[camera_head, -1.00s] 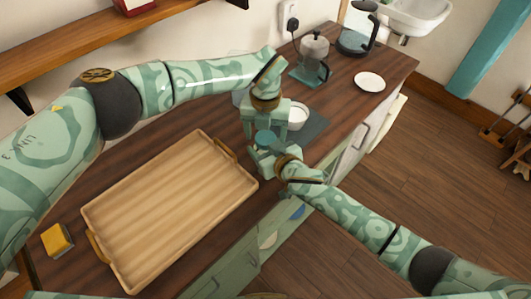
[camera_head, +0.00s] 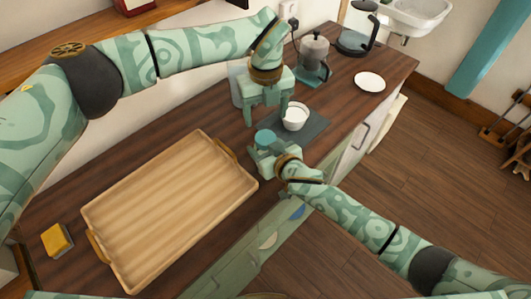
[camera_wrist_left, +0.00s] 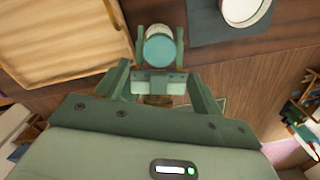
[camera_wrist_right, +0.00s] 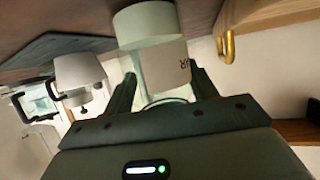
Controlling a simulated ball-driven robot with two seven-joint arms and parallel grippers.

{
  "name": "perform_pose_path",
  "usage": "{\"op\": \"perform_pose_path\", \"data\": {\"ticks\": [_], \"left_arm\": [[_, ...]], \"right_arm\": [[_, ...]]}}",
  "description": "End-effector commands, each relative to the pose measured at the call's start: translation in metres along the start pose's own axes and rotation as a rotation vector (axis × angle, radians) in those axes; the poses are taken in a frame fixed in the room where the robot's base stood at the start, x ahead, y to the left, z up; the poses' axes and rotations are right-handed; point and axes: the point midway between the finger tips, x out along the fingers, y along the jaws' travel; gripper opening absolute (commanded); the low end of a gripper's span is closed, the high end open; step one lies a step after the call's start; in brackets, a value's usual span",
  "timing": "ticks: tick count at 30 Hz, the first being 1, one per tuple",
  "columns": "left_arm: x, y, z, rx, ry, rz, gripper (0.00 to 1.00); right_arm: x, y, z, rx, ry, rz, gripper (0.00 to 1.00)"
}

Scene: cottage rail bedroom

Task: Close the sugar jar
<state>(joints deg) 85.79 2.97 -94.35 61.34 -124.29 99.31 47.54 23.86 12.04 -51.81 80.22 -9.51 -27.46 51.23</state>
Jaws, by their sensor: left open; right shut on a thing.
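The sugar jar is a small pale jar with a round teal lid (camera_head: 265,137) on top, at the counter's front edge beside the tray. In the left wrist view the lid (camera_wrist_left: 160,50) covers most of the jar (camera_wrist_left: 157,30), whose white edge shows past it; I cannot tell how firmly it is seated. My right gripper (camera_head: 263,157) is shut on the jar's side; the right wrist view shows the white jar body (camera_wrist_right: 162,68) with lettering between its fingers. My left gripper (camera_head: 267,113) is open and empty, above and behind the lid, apart from it.
A white cup (camera_head: 295,117) stands on a dark mat (camera_head: 314,126) right of the jar. A wooden tray (camera_head: 170,215) fills the left counter. A French press (camera_head: 313,60), a kettle (camera_head: 357,35) and a white plate (camera_head: 369,82) stand farther back.

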Motion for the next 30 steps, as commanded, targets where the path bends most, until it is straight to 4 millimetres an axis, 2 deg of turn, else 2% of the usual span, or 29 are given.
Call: {"op": "perform_pose_path", "data": {"ticks": [3, 14, 24, 30], "left_arm": [[-0.004, 0.0, 0.0, -0.06, 0.001, 0.0, 0.67], [0.002, 0.0, 0.0, -0.06, 0.001, 0.0, 0.67], [0.051, 0.0, -0.001, -0.059, 0.002, 0.001, 0.67], [0.072, 0.0, 0.0, -0.059, 0.001, 0.0, 0.67]], "right_arm": [[0.0, 0.0, 0.0, 0.0, -0.001, 0.0, 0.0], [0.0, 0.0, 0.001, 0.0, -0.001, 0.0, 0.0], [0.0, 0.0, 0.0, 0.0, -0.001, 0.0, 0.0], [0.0, 0.0, 0.0, 0.0, -0.001, 0.0, 0.0]]}}
